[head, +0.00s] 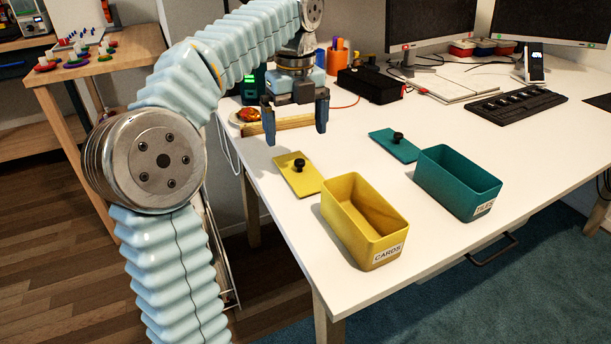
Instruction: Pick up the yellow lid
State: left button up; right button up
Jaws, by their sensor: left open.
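The yellow lid (301,178) lies flat on the white table, near its left edge, with a black knob (299,165) on top. My left gripper (296,137) is open and empty, its fingers pointing down. In the picture it is just above the lid, apart from it and seemingly a little behind it. The yellow box (341,236), labelled CARDS, stands open and empty in front of the lid. My right gripper is not in view.
Behind are a black box (370,84), an orange pen cup (337,61), a keyboard (517,104) and monitors (430,22). The front right tabletop is clear.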

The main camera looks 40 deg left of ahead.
aim_at(300, 160)
pick_arm(q)
jog(key=f, duration=0.3)
jog(key=f+b, duration=0.1)
jog(key=f, duration=0.5)
jog(key=shift+w+d+b, duration=0.1)
jog(key=shift+w+b, duration=0.2)
jog(key=shift+b, duration=0.05)
jog(key=shift+r, duration=0.1)
jog(key=shift+c, duration=0.3)
jog(key=c, duration=1)
